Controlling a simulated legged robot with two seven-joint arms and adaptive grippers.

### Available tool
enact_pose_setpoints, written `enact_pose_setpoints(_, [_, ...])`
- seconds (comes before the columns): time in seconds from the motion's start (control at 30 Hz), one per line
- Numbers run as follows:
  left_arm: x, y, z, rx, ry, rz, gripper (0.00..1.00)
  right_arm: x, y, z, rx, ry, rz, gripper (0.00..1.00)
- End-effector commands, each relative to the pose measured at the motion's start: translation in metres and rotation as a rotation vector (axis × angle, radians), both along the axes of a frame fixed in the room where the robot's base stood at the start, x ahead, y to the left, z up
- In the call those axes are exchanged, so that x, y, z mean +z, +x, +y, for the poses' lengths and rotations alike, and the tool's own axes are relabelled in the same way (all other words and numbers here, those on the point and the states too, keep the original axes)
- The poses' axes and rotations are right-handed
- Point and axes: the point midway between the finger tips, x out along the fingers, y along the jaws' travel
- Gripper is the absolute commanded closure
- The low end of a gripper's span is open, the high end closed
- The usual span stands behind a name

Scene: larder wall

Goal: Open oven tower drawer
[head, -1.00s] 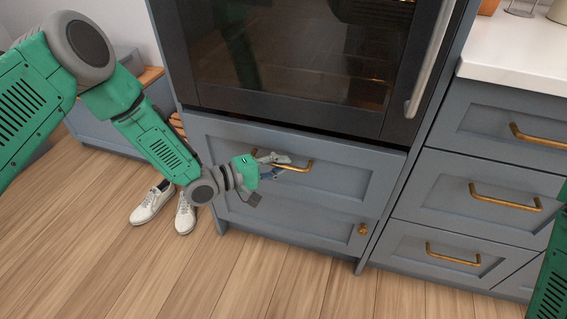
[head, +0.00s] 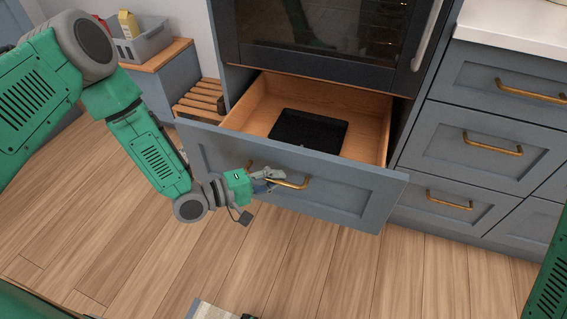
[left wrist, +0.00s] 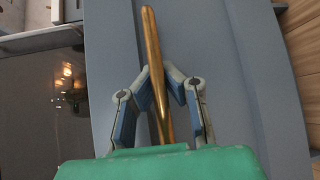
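The oven tower drawer (head: 335,196) is a grey-blue front with a wooden box, standing well out below the oven (head: 325,35). A black tray (head: 308,131) lies inside it.
Grey drawers with brass handles (head: 492,146) stand to the right under a white counter (head: 520,25). A low bench (head: 155,55) with a grey crate (head: 146,42) and a slatted wooden rack (head: 203,98) stand to the left. The wooden floor in front is mostly clear.

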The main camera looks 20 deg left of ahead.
Motion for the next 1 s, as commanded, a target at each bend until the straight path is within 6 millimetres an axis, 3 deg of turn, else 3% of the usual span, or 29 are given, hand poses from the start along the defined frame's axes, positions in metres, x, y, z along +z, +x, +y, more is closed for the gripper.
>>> enact_pose_setpoints(0.23, [0.003,-0.058,0.005,0.009,-0.001,0.001,1.00,0.018,0.000,0.000,0.000,0.000,-0.001,0.60])
enact_pose_setpoints(0.33, [0.002,-0.051,0.004,0.008,0.000,-0.009,0.69,0.015,0.001,0.000,0.000,0.000,-0.002,0.60])
enact_pose_setpoints(0.73, [0.002,-0.056,0.005,0.003,0.001,-0.004,0.69,0.015,-0.001,0.000,0.000,0.000,-0.003,0.60])
enact_pose_setpoints(1.0, [0.008,-0.089,0.044,0.007,-0.001,-0.002,0.69,0.015,-0.001,0.000,0.000,0.000,-0.003,0.60])
